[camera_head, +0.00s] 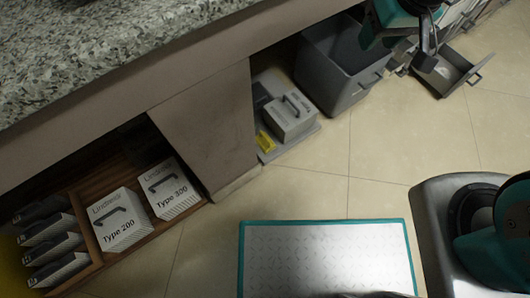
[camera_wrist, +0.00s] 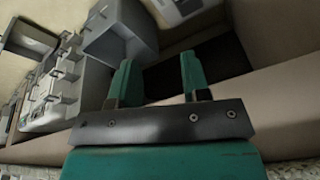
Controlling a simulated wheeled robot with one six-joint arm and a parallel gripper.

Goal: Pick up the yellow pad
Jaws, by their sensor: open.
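A small yellow pad (camera_head: 266,141) lies in the head view at the front left of a grey low shelf under the counter, beside a grey box with a handle. I cannot make it out in the wrist view. My gripper (camera_wrist: 156,66) shows in the wrist view with two teal fingers standing apart and nothing between them. In the head view my arm is at the upper right, near the grey bin and well away from the pad; the fingertips are not clear there.
The grey handled box (camera_head: 290,116) stands right next to the pad. A grey bin (camera_head: 340,66) is to its right, also seen in the wrist view (camera_wrist: 122,38). Boxes marked Type 200 (camera_head: 120,219) and Type 300 (camera_head: 169,188) stand at left.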

